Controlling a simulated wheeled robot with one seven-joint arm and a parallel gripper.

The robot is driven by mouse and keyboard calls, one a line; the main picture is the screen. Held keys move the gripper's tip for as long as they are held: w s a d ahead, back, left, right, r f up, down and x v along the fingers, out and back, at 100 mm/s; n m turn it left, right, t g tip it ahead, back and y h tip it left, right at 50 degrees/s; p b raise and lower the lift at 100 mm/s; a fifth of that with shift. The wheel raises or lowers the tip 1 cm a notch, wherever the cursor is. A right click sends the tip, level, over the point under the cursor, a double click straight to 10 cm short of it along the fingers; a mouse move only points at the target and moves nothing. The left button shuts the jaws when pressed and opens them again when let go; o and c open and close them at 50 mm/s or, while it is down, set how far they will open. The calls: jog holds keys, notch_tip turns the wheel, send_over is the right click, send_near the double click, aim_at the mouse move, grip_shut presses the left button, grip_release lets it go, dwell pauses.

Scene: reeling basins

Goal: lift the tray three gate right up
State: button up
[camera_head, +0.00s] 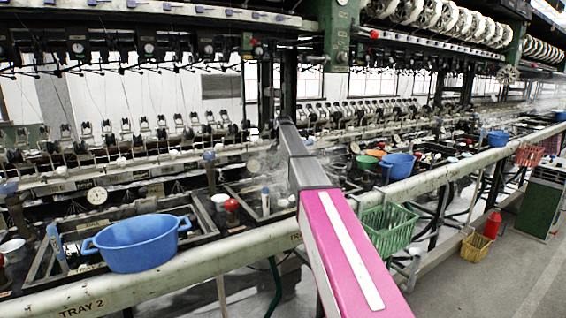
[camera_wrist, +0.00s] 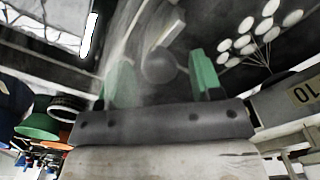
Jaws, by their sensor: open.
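In the wrist view two green fingers of my gripper (camera_wrist: 161,72) stand wide apart. A dull grey round knob (camera_wrist: 159,66) shows between them, with a pale bar (camera_wrist: 166,30) beyond it. These may be the tray three gate's handle and stem, but haze blurs them; I see no finger touching the knob. In the head view my pink and grey arm reaches over the front rail into the basins and hides part of the tray there. My fingertips are not clear in that view. I cannot tell how far up the gate is.
A blue basin (camera_head: 136,243) sits by the rail (camera_head: 240,250) marked TRAY 2. Another blue basin (camera_head: 398,165) and a green basket (camera_head: 389,228) are right of my arm. A red-topped bottle (camera_head: 231,211) stands left of it. The floor at right is mostly open.

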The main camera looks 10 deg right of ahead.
grip_shut()
jog(key=shift+r, duration=2.3)
grip_release()
notch_tip(320, 180, up, 11)
jog(key=shift+f, duration=0.1)
